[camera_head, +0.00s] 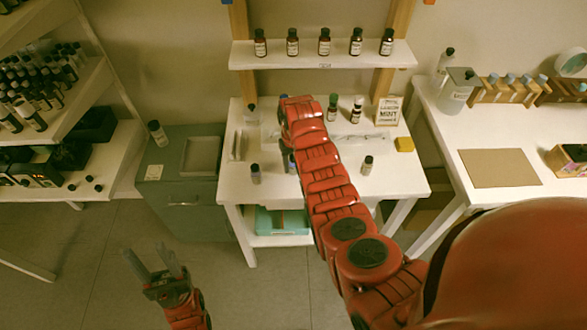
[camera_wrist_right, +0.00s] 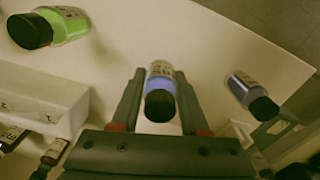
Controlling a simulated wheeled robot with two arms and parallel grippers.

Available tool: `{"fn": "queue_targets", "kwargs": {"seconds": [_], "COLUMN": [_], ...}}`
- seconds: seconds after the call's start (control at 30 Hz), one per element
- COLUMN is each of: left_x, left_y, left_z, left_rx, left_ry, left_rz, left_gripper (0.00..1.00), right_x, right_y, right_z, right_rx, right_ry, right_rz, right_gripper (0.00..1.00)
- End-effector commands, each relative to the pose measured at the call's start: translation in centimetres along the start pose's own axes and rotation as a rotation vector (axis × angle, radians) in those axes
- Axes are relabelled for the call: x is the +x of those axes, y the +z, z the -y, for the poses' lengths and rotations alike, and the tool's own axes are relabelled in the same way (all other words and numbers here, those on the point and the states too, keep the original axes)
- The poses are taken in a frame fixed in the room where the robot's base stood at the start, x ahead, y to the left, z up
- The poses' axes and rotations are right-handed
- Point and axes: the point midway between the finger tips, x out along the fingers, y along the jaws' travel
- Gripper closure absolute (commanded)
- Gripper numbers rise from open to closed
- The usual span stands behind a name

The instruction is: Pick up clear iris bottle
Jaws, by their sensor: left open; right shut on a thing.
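In the right wrist view, a small clear bottle with blue-violet contents, a pale label and a black cap (camera_wrist_right: 161,83) stands between the two fingers of my right gripper (camera_wrist_right: 158,88), which is shut on it. I take it for the iris bottle. In the head view, a bluish bit of a bottle (camera_head: 292,163) shows beside my right arm, which hides the right gripper. Another bottle with a dark cap (camera_head: 255,174) stands to its left on the white table (camera_head: 395,185). My left gripper (camera_head: 147,252) is open and empty, low at the left, away from the table.
More bottles stand on the table, including a dark-capped one (camera_head: 367,165) and a green-capped one (camera_head: 333,108). Several brown bottles line the shelf (camera_head: 300,60) above. A grey cabinet (camera_head: 185,205) stands left.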

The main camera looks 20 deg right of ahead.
Motion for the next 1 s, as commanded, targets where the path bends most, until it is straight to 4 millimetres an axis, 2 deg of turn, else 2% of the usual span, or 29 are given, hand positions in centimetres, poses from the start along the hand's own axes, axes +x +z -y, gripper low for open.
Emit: {"fn": "queue_targets", "kwargs": {"seconds": [0.07,0.1,0.27,0.33,0.53,0.8,1.0], "left_x": [-1.4,-1.4,-1.3,1.4,5.4,7.7,8.3], "left_y": [0.2,0.2,0.2,-0.2,-0.9,-1.3,-1.4], "left_z": [-0.1,-0.1,-0.1,0.1,0.3,0.4,0.4], "left_rx": [0.000,0.000,0.000,0.000,0.000,0.000,0.000], "left_ry": [0.000,0.000,0.000,0.000,0.000,0.000,0.000], "left_rz": [0.000,0.000,0.000,0.001,0.000,0.000,0.000], "left_gripper": [0.50,0.50,0.50,0.50,0.50,0.50,0.50], "right_x": [-0.9,-1.5,-1.6,-3.1,-3.3,-3.2,-3.3], "right_y": [-0.2,0.2,2.6,4.1,8.7,13.6,15.5], "right_z": [-0.1,-0.1,0.3,0.6,1.2,2.2,2.4], "right_rx": [0.000,0.001,-0.001,-0.002,-0.005,-0.004,0.000], "right_ry": [0.001,0.001,0.002,0.002,0.004,0.001,0.001], "right_rz": [-0.007,-0.005,-0.001,0.002,0.007,0.005,0.004], "right_gripper": [1.00,1.00,1.00,1.00,1.00,1.00,1.00]}}
